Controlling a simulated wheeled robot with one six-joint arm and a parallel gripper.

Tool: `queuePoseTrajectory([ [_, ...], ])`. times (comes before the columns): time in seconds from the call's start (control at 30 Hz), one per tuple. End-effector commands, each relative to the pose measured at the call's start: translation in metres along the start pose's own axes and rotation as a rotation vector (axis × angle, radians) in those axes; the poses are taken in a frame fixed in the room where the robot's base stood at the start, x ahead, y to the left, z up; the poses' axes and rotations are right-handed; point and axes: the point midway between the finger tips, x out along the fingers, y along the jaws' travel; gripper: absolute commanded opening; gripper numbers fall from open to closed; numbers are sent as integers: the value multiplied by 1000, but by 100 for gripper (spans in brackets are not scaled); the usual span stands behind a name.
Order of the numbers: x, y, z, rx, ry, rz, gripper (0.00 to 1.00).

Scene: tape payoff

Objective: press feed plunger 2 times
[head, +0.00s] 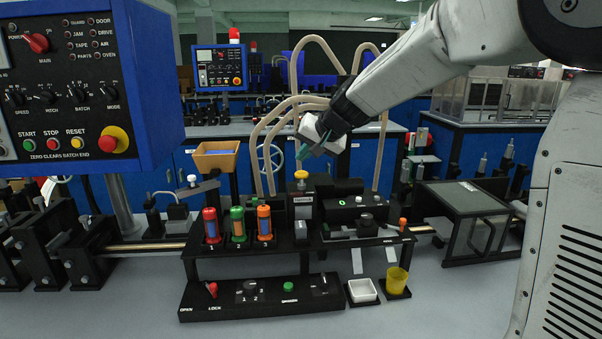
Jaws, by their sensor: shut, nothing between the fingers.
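My gripper (301,153) is at the centre of the head view, pointing down, with its green fingertips shut and empty. A yellow round knob (301,175) on a short upright post stands just below the fingertips. The fingertips look apart from the knob, but the depth between them is hard to tell. The knob looks like the feed plunger, but no label that I can read confirms it. Under it is a grey and black block (302,205) with small lettering.
Red, green and orange canisters (238,224) stand left of the knob. A black control strip (262,297), white tray (362,291) and yellow cup (397,281) are in front. A clear-lidded box (463,212) is at right. Beige hoses (268,135) arch close behind my gripper.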

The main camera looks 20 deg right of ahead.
Motion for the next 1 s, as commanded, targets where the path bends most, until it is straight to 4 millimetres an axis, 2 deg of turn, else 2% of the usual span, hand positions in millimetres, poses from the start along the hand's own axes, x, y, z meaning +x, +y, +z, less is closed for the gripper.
queuePoseTrajectory([
  [0.23, 9, 7, 7, 1, 1, 1, 0],
  [1.0, 9, 7, 7, 1, 1, 0, 0],
])
